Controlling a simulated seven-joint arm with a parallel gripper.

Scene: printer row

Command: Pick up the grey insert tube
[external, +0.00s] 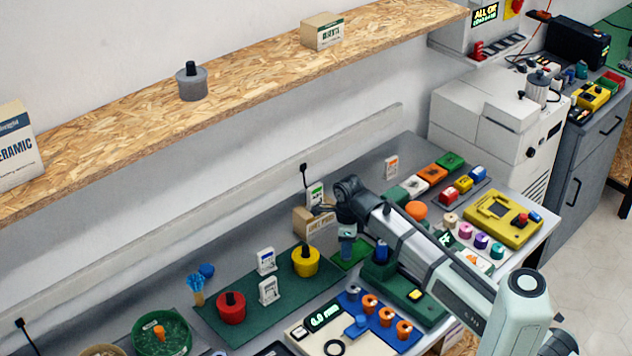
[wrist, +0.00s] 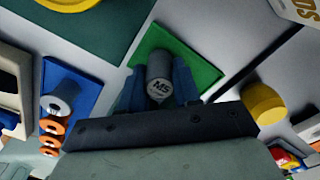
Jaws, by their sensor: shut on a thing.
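The grey insert tube (wrist: 160,72), marked M5 on its end, sits between the two blue fingers of my gripper (wrist: 159,88) in the wrist view. The fingers are shut on its sides. Behind it lies a green square pad (wrist: 207,72); I cannot tell whether the tube touches the pad. In the external view my gripper (external: 347,247) points down at the pad (external: 352,255), beside a cardboard box, and the tube is mostly hidden by the fingers.
A cardboard box (external: 315,228) stands close left of my gripper. A yellow pot (external: 305,262) and a red pot (external: 231,309) stand on a dark green mat. A blue rack with orange rings (external: 387,316) is in front; a yellow device (external: 500,218) is right.

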